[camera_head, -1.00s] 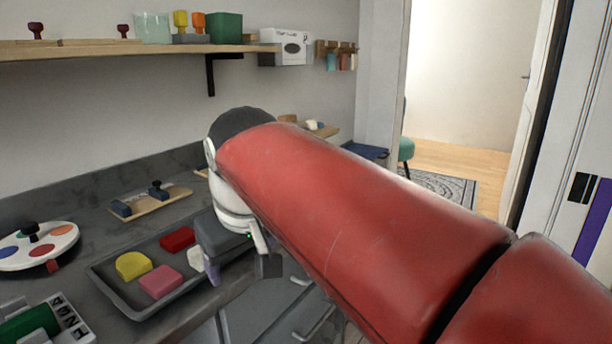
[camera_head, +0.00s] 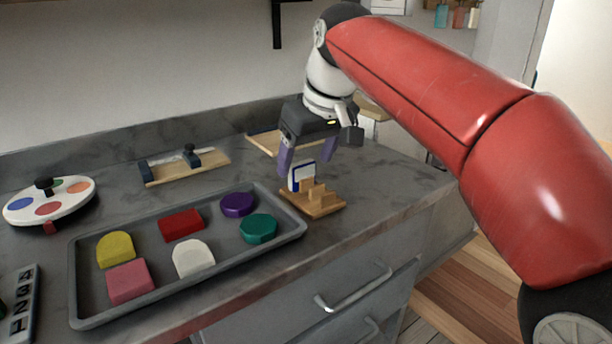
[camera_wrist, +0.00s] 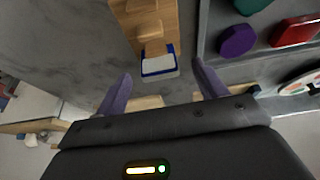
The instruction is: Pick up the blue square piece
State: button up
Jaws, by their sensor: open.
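A blue, square-looking piece with a white face (camera_head: 301,176) stands nearly upright on a small stepped wooden stand (camera_head: 326,208) right of the tray. In the wrist view the blue piece (camera_wrist: 158,64) lies ahead, between the lines of my two purple fingers. My gripper (camera_head: 306,157) is open and empty, pointing down just above and behind the piece. Its fingers are apart and no contact with the piece shows. The wrist view also shows the stand (camera_wrist: 152,22) beyond the piece.
A grey tray (camera_head: 88,312) left of the stand holds several coloured pieces, the green octagon (camera_head: 258,228) nearest. A wooden board (camera_head: 185,168) with dark blocks and a round palette (camera_head: 50,205) lie further left. The counter's front edge is close to the stand.

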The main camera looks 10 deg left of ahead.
aim_at(304, 164)
jog(key=shift+x, duration=1.95)
jog(key=shift+w+r, duration=0.1)
jog(key=shift+w, duration=0.05)
jog(key=c, duration=1.1)
